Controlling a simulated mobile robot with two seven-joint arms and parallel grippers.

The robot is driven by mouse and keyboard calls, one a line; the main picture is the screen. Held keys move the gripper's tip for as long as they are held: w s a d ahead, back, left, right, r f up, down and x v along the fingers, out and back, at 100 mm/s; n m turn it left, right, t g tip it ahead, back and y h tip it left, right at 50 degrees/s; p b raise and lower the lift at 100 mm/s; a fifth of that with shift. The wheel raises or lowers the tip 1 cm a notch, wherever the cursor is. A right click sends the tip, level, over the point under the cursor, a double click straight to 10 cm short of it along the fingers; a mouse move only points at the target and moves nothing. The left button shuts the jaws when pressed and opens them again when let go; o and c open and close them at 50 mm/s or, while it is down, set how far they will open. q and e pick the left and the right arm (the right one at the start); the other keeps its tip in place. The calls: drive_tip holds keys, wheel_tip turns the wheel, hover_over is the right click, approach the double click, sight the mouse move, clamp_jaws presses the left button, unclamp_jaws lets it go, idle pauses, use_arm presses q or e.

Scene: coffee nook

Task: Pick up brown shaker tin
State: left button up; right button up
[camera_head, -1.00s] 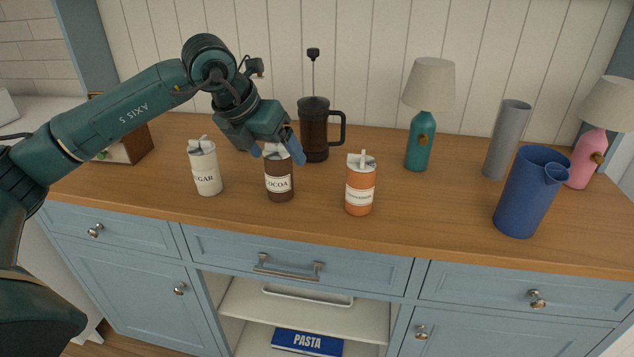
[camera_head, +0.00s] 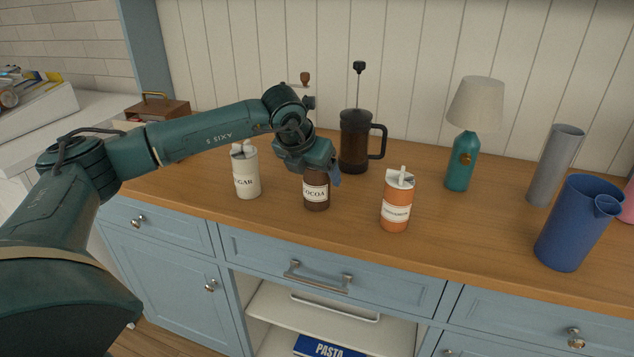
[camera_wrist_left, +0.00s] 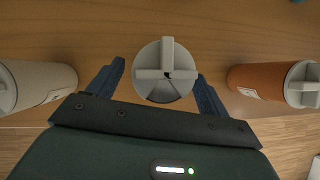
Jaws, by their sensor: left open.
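The brown shaker tin (camera_head: 316,193), labelled COCOA, stands upright on the counter between a white tin and an orange tin. Its top is hidden in the head view by my left gripper (camera_head: 322,178), which is right at it from above. In the left wrist view its pale lid (camera_wrist_left: 166,70) lies between the two blue fingers of the left gripper (camera_wrist_left: 160,85). The fingers are open, one on each side of the tin, with a small gap on the left and very little on the right. My right gripper is in neither view.
The white SUGAR tin (camera_head: 246,172) stands close on the left, the orange tin (camera_head: 396,203) on the right. A French press (camera_head: 354,142) stands behind. A teal lamp (camera_head: 461,160), grey cylinder (camera_head: 555,165) and blue pitcher (camera_head: 572,228) are farther right. The counter front is clear.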

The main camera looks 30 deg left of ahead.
use_arm(q)
drive_tip(key=shift+x, duration=1.2)
drive_tip(key=shift+r, duration=0.1)
drive_tip(key=c, duration=1.1)
